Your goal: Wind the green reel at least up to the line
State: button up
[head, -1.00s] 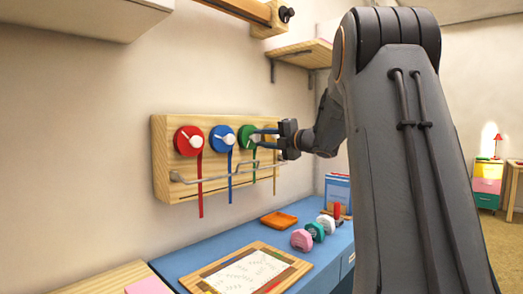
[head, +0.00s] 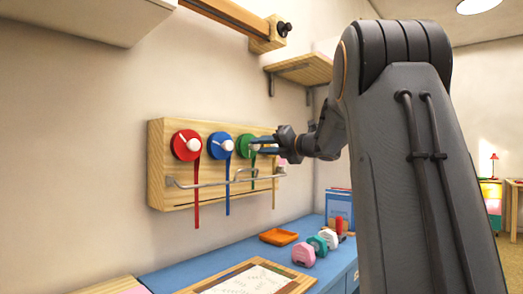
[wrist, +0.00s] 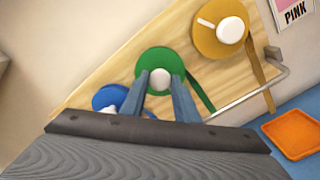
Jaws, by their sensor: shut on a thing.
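The green reel (head: 245,142) is on the wooden wall board (head: 161,175), with a green ribbon (wrist: 201,92) hanging from it. Its pale round knob (wrist: 160,79) sits between the fingers of my gripper (wrist: 160,82), which is shut on it in the wrist view. In the head view my gripper (head: 261,146) reaches the reel from the right and partly covers it. The green ribbon's lower end is hard to make out, and I cannot tell how it stands to the line.
A red reel (head: 181,139), a blue reel (head: 216,140) and a yellow reel (wrist: 207,39) share the board. A bent metal rail (head: 213,184) runs across the ribbons. Below, the blue desk (head: 160,279) holds an orange tray (head: 279,237) and small dumbbells (head: 304,254).

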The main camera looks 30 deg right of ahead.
jog(key=shift+f, duration=0.1)
jog(key=o, duration=1.1)
jog(key=v, duration=0.7)
jog(key=shift+s+d, duration=0.1)
jog(key=shift+s, duration=0.25)
jog(key=shift+d, duration=0.1)
